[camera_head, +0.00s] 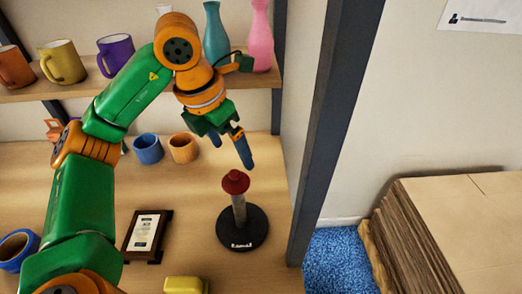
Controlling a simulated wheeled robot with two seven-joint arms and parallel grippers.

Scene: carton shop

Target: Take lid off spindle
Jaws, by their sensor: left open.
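The spindle (239,212) is a grey upright post on a round black base, standing on the lower wooden shelf. A red lid (235,181) sits on top of the post. My left gripper (231,152) is open and empty, above and just behind the lid in the picture, with its blue-tipped fingers pointing down. It looks apart from the lid, though the exact gap is hard to judge. My right gripper does not show.
A framed card (147,233) stands left of the spindle, and a yellow block (185,285) lies in front. Blue (147,149) and orange (183,147) cups are behind. A dark shelf post (335,130) rises to the right. Mugs and vases fill the upper shelf (130,82).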

